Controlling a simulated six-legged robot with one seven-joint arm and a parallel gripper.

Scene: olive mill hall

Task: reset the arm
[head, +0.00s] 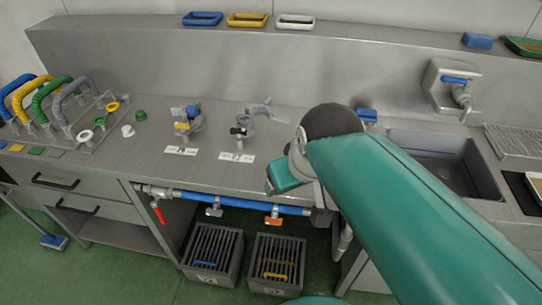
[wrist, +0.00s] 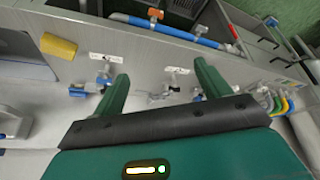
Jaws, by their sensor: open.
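My gripper shows in the wrist view (wrist: 160,84) with its two green fingers spread wide apart and nothing between them. In the head view my green arm reaches from the lower right to above the counter's front edge; the fingers are not clear there. Beyond the fingers in the wrist view lies the steel counter (wrist: 50,120) with small valve fittings and white labels. In the head view the left fitting (head: 188,122) has blue and yellow parts, and the right fitting (head: 245,127) is grey with a black part. My arm hides part of the counter.
A blue pipe (head: 238,199) runs below the counter's front edge, above two dark crates (head: 213,256) (head: 276,264). Coloured hoses (head: 52,97) stand at the left. A sink (head: 440,160) lies at the right. Trays (head: 248,19) line the back ledge.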

